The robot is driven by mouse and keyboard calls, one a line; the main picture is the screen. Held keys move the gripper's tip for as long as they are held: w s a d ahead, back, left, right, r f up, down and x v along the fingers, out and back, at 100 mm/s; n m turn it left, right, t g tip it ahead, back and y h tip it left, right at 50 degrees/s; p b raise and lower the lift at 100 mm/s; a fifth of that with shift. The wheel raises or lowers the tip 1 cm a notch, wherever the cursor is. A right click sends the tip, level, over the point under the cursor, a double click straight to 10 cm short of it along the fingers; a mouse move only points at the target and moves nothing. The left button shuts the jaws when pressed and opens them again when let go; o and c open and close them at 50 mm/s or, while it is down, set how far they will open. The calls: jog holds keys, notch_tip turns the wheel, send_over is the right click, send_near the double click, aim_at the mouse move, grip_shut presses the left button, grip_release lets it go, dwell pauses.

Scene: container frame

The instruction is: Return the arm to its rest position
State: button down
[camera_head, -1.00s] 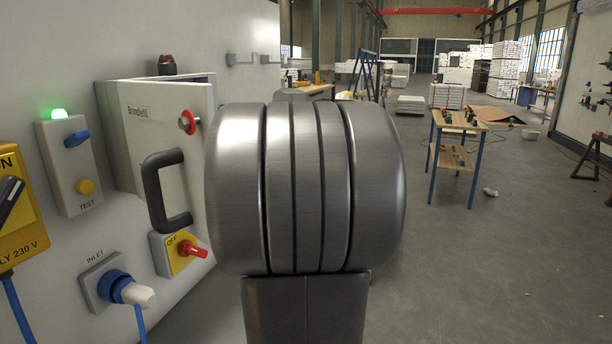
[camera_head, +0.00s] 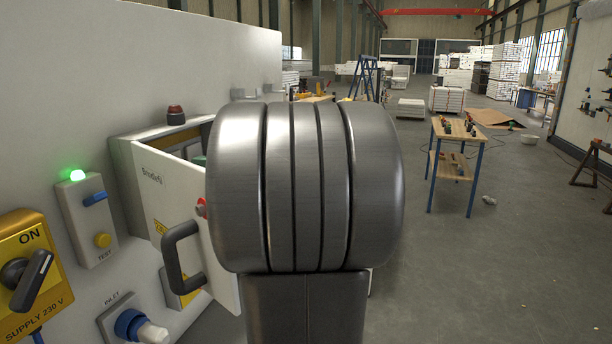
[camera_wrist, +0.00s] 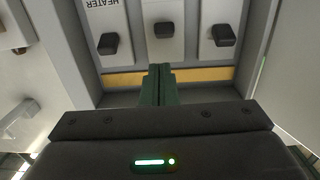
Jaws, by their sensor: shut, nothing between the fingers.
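My gripper (camera_wrist: 159,84) shows in the wrist view with its dark green fingers together and nothing between them. It points into an open wall cabinet, in front of a row of black switches (camera_wrist: 165,30) and a yellow strip (camera_wrist: 120,79). Whether the fingertips touch anything there cannot be told. The cabinet door (camera_head: 180,215), with a black handle, stands ajar to the left of my arm link.
On the left wall are a TEST box (camera_head: 89,225) with a green lamp lit, a yellow supply switch (camera_head: 35,270) and a blue-and-white inlet plug (camera_head: 140,325). A red lamp (camera_head: 175,112) tops the cabinet. A wooden bench (camera_head: 455,128) stands right; the floor around it is mostly open.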

jog(key=shift+g+h, duration=0.3)
jog(key=shift+h, duration=0.1)
jog(key=v, duration=0.3)
jog(key=p+v, duration=0.1)
jog(key=v, duration=0.1)
jog(key=shift+s+a+r, duration=0.1)
jog(key=shift+s+r, duration=0.2)
jog(key=w+a+f+t+y+b, duration=0.1)
jog(key=w+a+f+b, duration=0.2)
jog(key=b, duration=0.5)
jog(key=shift+a+y, duration=0.4)
jog(key=shift+a, duration=0.5)
